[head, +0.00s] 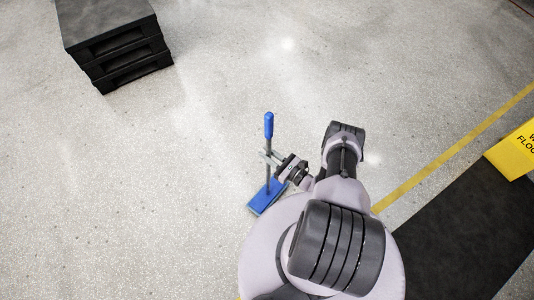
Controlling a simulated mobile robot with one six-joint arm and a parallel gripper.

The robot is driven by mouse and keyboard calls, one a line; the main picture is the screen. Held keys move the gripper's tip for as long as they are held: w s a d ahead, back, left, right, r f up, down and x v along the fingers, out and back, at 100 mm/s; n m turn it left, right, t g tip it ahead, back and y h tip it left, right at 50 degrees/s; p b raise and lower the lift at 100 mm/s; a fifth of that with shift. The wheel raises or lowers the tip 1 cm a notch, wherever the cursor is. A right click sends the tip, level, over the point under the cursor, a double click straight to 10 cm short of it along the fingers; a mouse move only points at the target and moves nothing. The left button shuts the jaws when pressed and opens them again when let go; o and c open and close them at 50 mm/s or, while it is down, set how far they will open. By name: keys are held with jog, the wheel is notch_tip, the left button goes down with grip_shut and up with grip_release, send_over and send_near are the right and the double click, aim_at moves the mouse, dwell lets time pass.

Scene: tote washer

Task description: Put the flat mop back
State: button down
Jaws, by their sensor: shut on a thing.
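The flat mop (268,126) has a blue grip at its top, a thin grey pole and a flat blue head (266,197). It stands about upright, left of my arm. My gripper (268,156) is shut on the mop's pole, a little below the blue grip. The right edge of the mop head lies close to my arm in the picture, and part of it is hidden. I cannot tell whether the head touches the floor. No holder for the mop shows in this view.
A stack of black pallets (120,48) stands at the upper left. A yellow floor sign (515,153) stands at the right edge, by a dark mat (465,235). A yellow line (455,148) runs along the floor. The floor left of the mop is clear.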

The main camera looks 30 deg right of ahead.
jog(key=shift+r, duration=0.55)
dwell(0.6)
jog(key=shift+r+p, duration=0.2)
jog(key=shift+p, duration=0.15)
jog(key=shift+r, duration=0.4)
dwell(0.5)
jog(key=shift+r+p, duration=0.2)
jog(key=shift+p, duration=0.1)
grip_release()
dwell(0.5)
dwell(0.3)
